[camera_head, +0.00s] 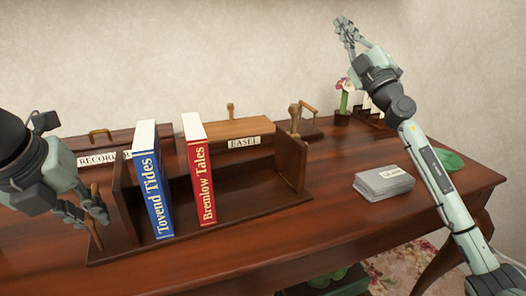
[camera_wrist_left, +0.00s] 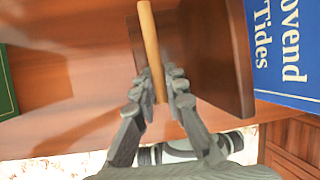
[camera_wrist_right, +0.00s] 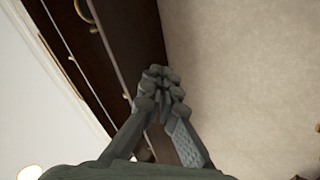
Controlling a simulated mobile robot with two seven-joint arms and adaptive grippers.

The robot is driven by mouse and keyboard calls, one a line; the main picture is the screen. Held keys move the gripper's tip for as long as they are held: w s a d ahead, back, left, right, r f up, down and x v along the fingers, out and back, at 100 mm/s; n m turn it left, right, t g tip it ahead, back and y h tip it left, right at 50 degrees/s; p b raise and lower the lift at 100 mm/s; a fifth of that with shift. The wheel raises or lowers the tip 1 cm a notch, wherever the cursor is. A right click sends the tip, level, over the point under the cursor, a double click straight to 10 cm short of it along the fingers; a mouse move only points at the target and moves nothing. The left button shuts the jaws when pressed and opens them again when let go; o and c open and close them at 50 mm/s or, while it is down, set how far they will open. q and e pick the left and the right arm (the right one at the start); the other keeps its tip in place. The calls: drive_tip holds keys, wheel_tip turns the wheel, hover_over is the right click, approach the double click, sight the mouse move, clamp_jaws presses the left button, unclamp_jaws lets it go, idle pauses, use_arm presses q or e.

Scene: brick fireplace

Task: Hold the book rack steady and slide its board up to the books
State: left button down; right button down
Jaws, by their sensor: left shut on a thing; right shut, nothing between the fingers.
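The dark wooden book rack (camera_head: 240,205) stands on the table. A blue book, Tovend Tides (camera_head: 153,190), stands in it near the left end panel (camera_head: 122,200). A red book, Bremlow Tales (camera_head: 201,175), stands to its right with a gap between, both slightly tilted. An upright board (camera_head: 291,162) stands at the rack's right end, well apart from the red book. My left gripper (camera_head: 94,214) is shut on a light wooden rod (camera_wrist_left: 148,40) beside the left end panel (camera_wrist_left: 222,60). My right gripper (camera_head: 347,30) is shut and empty, raised high near the wall.
Behind the rack are a box labelled EASEL (camera_head: 235,128) and a RECORD box (camera_head: 90,150). Grey cards (camera_head: 383,183) lie to the right, with a green item (camera_head: 448,160) beyond. A flower pot (camera_head: 342,118) stands at the back. The table right of the rack is mostly clear.

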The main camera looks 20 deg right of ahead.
drive_tip(key=a+f+n+g+y, duration=0.4)
drive_tip(key=a+n+g+y, duration=0.7)
drive_tip(key=a+n+g, duration=0.4)
drive_tip(key=s+d+f+n+g+h, duration=0.2)
drive_tip(key=s+d+f+g+h, duration=0.5)
drive_tip(key=s, duration=0.5)
drive_tip(key=shift+g+y, duration=0.5)
drive_tip(key=shift+y, duration=0.2)
drive_tip(key=x, duration=1)
drive_tip(key=shift+s+d+f, duration=0.15)
drive_tip(key=shift+d+f, duration=0.05)
drive_tip(key=shift+d, duration=0.05)
drive_tip(key=shift+a, duration=0.1)
